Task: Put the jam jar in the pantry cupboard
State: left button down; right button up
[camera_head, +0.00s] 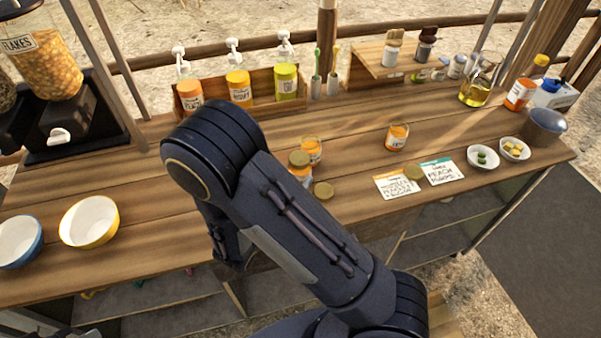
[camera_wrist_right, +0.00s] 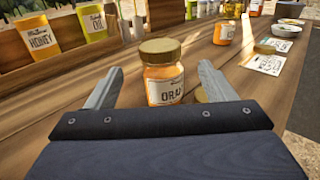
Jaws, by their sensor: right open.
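A jam jar with orange content, a gold lid and a label reading "ORA" (camera_wrist_right: 163,85) stands upright on the wooden counter. My right gripper (camera_wrist_right: 160,72) is open, with one finger on each side of the jar and gaps showing. In the head view my right arm partly hides this lidded jar (camera_head: 300,165) and the gripper's fingers. A jar without a visible lid (camera_head: 312,150) stands just behind it, and another orange jar (camera_head: 397,137) stands farther right. I cannot make out a pantry cupboard for certain. My left gripper is not in view.
A loose gold lid (camera_head: 323,191) lies close to the jar. Two cards (camera_head: 397,187) and small white bowls (camera_head: 483,157) are to the right. Larger bowls (camera_head: 89,222) stand at the left. A rack with several labelled jars (camera_head: 239,88) lines the back. Open shelving shows under the counter.

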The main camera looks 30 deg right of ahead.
jog(key=f, duration=0.2)
jog(key=shift+w+d+f, duration=0.15)
jog(key=shift+d+f, duration=0.2)
jog(key=shift+w+d, duration=0.35)
jog(key=shift+d, duration=0.2)
jog(key=p+x, duration=0.1)
jog(key=x, duration=0.4)
jog(key=shift+w+d+f, duration=0.1)
jog(key=shift+d, duration=0.1)
jog(key=shift+c, duration=0.3)
jog(key=c, duration=1.3)
